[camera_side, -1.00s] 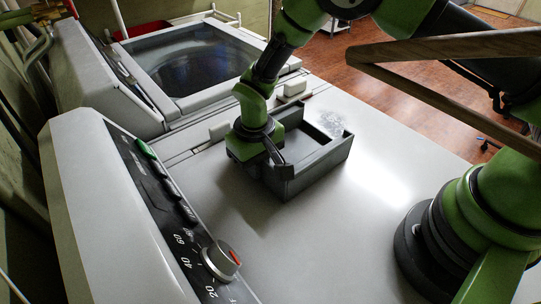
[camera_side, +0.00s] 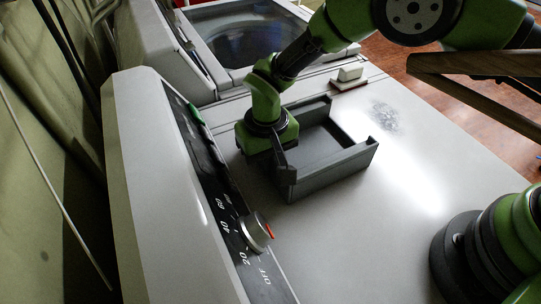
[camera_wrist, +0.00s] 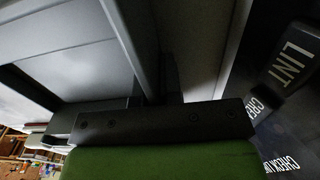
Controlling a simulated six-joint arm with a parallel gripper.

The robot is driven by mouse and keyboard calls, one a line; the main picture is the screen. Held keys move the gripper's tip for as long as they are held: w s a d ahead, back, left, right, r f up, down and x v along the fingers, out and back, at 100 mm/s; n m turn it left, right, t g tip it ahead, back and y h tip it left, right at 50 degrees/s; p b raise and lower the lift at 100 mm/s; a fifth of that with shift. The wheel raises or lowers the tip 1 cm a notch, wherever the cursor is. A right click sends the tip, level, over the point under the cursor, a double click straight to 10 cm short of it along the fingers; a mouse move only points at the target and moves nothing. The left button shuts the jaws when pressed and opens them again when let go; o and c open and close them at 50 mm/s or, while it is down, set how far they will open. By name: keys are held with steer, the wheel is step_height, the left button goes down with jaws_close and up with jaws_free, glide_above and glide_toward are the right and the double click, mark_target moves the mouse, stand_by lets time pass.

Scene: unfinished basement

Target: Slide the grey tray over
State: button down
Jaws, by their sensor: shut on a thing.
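The grey tray (camera_side: 335,172) lies flat on the white machine top, a shallow open box with low walls and a lower front edge. No contents show in the part of its inside that I see. My gripper (camera_side: 284,160) is at its left wall, pointing down, with its fingers shut on that wall. In the wrist view the tray's pale floor and wall (camera_wrist: 85,70) fill the upper left, and the dark gripper body (camera_wrist: 165,121) runs across in front. The fingertips are partly hidden there.
A control panel with a silver knob (camera_side: 257,231) rises left of the tray. A small white block (camera_side: 349,74) and a lidded machine (camera_side: 245,38) with a dark window stand behind. Free white surface (camera_side: 400,185) lies to the right, with a grey smudge (camera_side: 383,116). A wooden bar (camera_side: 470,66) crosses the upper right.

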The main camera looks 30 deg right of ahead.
steer(key=c, duration=1.2)
jaws_free()
